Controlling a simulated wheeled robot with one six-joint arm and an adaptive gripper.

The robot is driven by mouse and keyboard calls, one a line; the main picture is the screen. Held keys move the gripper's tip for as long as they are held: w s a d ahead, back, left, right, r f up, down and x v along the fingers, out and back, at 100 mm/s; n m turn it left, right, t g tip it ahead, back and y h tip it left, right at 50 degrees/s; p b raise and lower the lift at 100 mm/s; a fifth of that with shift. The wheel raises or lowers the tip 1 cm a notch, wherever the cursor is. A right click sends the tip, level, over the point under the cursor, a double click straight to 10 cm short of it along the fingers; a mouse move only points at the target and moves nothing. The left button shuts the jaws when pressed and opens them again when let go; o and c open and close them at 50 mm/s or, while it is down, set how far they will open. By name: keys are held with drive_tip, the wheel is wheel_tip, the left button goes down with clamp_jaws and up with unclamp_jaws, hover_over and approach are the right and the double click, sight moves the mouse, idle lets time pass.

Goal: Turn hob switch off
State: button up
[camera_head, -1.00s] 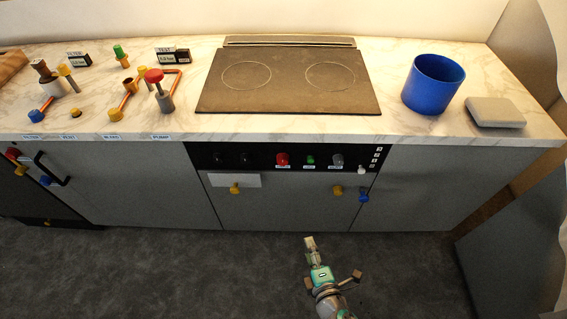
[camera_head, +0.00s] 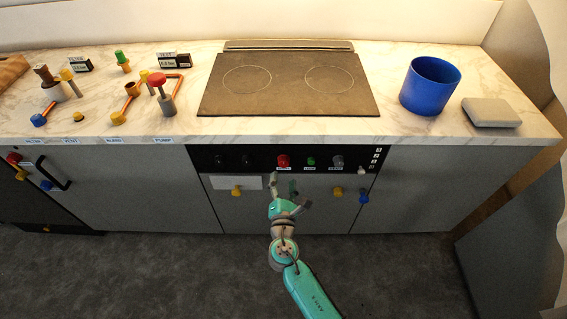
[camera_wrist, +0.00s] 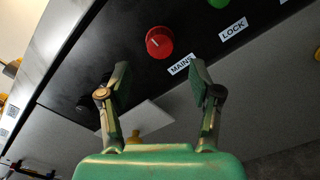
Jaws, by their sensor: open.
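The black control panel (camera_head: 228,158) below the hob carries a red knob (camera_head: 283,160), a green knob (camera_head: 311,161) and a grey knob (camera_head: 337,160). Their labels are too small to read in the head view. In the wrist view, the red knob (camera_wrist: 159,42) is labelled MAINS and the green one (camera_wrist: 219,2), cut by the top edge, LOCK. No label reading hob is legible. My gripper (camera_head: 287,184) is open and empty, just below and in front of the red knob. In the wrist view, the red knob shows beyond and between its fingertips (camera_wrist: 160,78), apart from them.
The hob (camera_head: 290,82) lies on the marble counter, whose front edge overhangs the panel. A yellow knob (camera_head: 237,190) sits on a drawer left of my gripper, another (camera_head: 337,191) to the right, with a blue knob (camera_head: 364,197) beyond. A blue pot (camera_head: 430,88) stands on the counter.

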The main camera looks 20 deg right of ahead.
sight(283, 165)
drive_tip(key=x, duration=0.7)
drive_tip(key=shift+w+d+f, duration=0.1)
drive_tip(key=shift+w, duration=0.25)
drive_tip(key=c, duration=1.2)
drive_tip(key=shift+o, duration=0.2)
